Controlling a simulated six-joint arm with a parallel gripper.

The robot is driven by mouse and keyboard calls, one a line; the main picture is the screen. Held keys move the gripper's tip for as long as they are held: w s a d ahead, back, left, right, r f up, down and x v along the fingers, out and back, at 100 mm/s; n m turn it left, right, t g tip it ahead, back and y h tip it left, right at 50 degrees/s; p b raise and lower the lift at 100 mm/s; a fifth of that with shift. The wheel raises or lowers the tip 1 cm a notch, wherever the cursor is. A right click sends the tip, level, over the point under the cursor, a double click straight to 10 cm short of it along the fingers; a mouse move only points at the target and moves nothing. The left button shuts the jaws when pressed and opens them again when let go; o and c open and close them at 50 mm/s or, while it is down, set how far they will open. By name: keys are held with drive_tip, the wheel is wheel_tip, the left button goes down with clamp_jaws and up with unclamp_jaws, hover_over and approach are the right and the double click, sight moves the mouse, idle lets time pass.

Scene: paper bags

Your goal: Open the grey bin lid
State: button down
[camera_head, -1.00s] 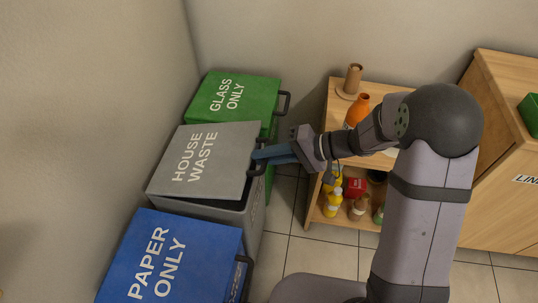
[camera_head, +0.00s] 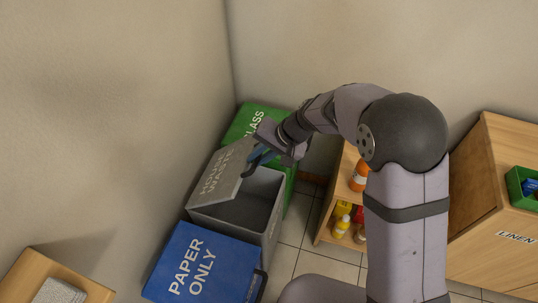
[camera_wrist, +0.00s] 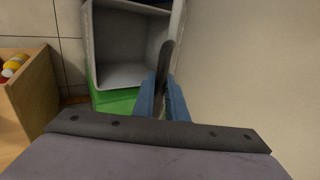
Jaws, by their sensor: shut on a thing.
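The grey bin (camera_head: 262,228) stands between the green and blue bins. Its grey lid (camera_head: 222,172), lettered "HOUSE WASTE", is tilted up, and the bin's inside shows below it. My gripper (camera_head: 262,158) is at the lid's raised front edge, with its blue fingers shut on the lid's dark handle. In the wrist view, the fingers (camera_wrist: 163,102) close on the dark handle (camera_wrist: 165,62), and the open grey bin (camera_wrist: 128,50) lies to the left of them. The handle is partly hidden by the fingers.
The blue paper bin (camera_head: 205,262) and the green glass bin (camera_head: 247,121) are both closed, on either side. A wooden shelf (camera_head: 336,200) with bottles stands to the right. A wall rises close behind the bins.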

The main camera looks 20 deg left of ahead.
drive_tip(key=a+r+p, duration=0.7)
drive_tip(key=a, duration=0.4)
drive_tip(key=shift+a+p, duration=0.15)
drive_tip(key=shift+p, duration=0.15)
drive_tip(key=c, duration=1.8)
unclamp_jaws()
drive_tip(key=shift+f, duration=0.1)
drive_tip(key=b+v, duration=0.1)
drive_tip(key=v, duration=0.6)
drive_tip(key=shift+b, duration=0.3)
